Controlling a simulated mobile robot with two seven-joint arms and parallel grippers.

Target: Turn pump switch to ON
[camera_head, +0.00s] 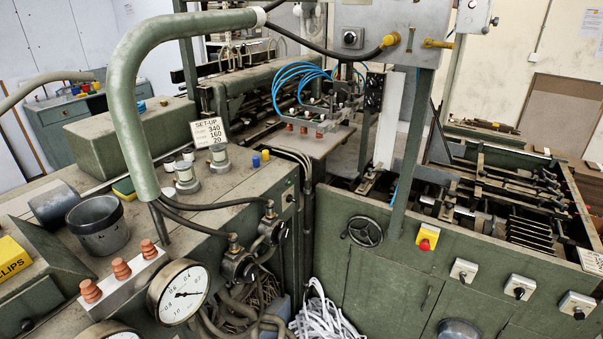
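No label in the head view tells which switch is the pump switch. Three light grey switch boxes with dark knobs sit on the green machine front at the right: a left one (464,271), a middle one (519,287) and a right one (577,305). Another black rotary knob (350,38) is on the grey box at the top. The settings of these knobs are too small to read. Neither of my grippers is in view.
A red button on a yellow box (428,237) and a black handwheel (365,231) are on the green front. A thick green pipe (128,90) arches over the left bench. A pressure gauge (180,293) and white strips (325,318) are low in front.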

